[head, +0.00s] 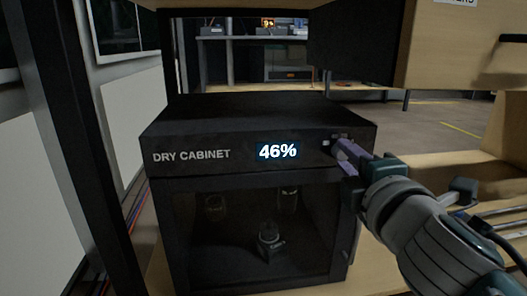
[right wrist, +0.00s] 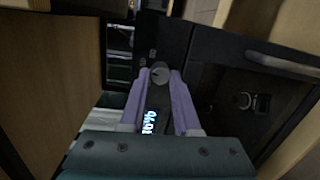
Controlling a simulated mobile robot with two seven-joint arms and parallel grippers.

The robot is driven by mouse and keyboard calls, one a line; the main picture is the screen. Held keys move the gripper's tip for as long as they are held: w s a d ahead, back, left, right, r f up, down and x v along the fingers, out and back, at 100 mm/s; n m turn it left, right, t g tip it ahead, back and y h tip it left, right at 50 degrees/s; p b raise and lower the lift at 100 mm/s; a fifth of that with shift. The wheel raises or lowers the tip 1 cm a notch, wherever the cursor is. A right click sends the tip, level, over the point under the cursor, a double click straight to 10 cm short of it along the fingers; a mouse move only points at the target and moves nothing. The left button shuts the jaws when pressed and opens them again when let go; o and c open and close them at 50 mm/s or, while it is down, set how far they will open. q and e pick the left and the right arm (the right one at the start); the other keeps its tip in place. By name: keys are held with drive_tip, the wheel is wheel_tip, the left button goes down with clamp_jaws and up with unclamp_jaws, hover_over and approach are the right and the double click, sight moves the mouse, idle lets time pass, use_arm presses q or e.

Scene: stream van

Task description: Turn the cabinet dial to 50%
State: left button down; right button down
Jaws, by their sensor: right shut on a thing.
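The black dry cabinet (head: 195,180) stands on a wooden surface, with "DRY CABINET" lettering on its front. Its lit display (head: 278,151) reads 46%; it also shows sideways in the right wrist view (right wrist: 149,122). The round grey dial (right wrist: 160,75) sits on the front panel; in the head view it is mostly hidden by my gripper. My right gripper (head: 342,152) is at the right end of the panel. Its purple fingers are shut on the dial, one at each side, as the right wrist view (right wrist: 159,80) shows. My left gripper is not in view.
Behind the cabinet's glass door are a few dark lens-like items (head: 270,242). A wooden cupboard (head: 455,45) hangs at upper right, and a dark post (head: 85,140) stands at left. A bench with equipment (head: 250,48) is in the background.

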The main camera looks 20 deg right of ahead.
drive_tip(key=shift+m, duration=0.4)
drive_tip(key=c, duration=0.6)
unclamp_jaws()
drive_tip(key=shift+c, duration=0.2)
drive_tip(key=v, duration=1)
